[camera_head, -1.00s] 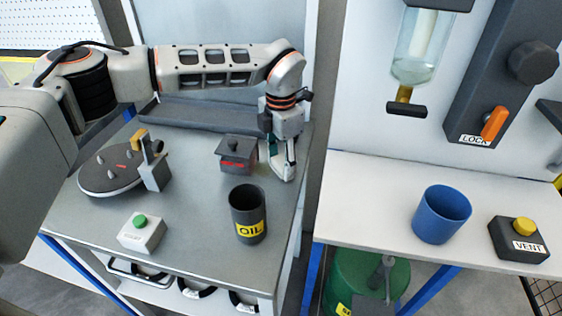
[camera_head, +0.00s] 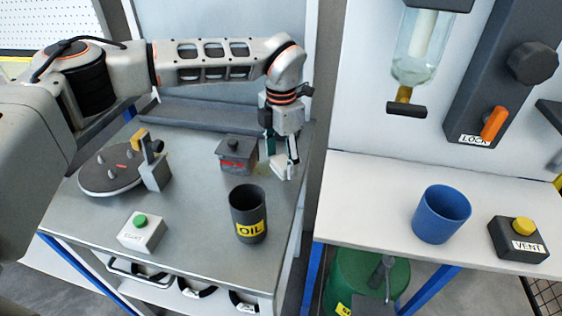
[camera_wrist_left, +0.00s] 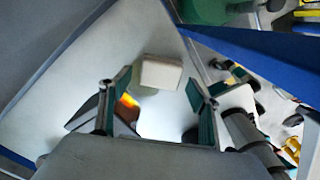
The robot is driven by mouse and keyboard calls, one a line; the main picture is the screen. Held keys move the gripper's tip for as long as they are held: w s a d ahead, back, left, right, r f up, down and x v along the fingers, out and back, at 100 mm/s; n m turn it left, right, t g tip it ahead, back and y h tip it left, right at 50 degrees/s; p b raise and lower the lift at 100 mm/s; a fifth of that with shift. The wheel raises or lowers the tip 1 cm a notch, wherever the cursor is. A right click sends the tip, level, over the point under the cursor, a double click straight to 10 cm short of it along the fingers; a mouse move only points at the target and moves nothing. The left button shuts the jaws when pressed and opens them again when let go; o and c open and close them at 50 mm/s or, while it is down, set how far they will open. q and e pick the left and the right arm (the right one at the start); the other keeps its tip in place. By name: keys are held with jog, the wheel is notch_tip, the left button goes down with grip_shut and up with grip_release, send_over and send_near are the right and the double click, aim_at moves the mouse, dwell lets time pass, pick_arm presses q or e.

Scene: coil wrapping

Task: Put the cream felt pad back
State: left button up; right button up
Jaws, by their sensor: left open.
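The cream felt pad (camera_head: 281,167) lies at the right edge of the grey bench top (camera_head: 195,225), just right of the dark lidded box (camera_head: 237,155). My left gripper (camera_head: 281,155) is above the pad with its fingers spread apart. In the left wrist view the pad (camera_wrist_left: 160,73) shows just beyond and between the open fingertips (camera_wrist_left: 158,88), with a gap on both sides. My right gripper is not in view.
A black OIL cup (camera_head: 248,215) stands in front of the box. A round plate with pegs (camera_head: 110,178) and a green-button box (camera_head: 142,232) are to the left. A white side table (camera_head: 375,190) holds a blue cup (camera_head: 441,214) and a VENT button box (camera_head: 520,240).

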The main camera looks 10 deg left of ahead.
aim_at(281, 163)
pick_arm(q)
notch_tip(281, 163, up, 11)
jog(key=shift+p, duration=0.3)
jog(key=shift+f, duration=0.1)
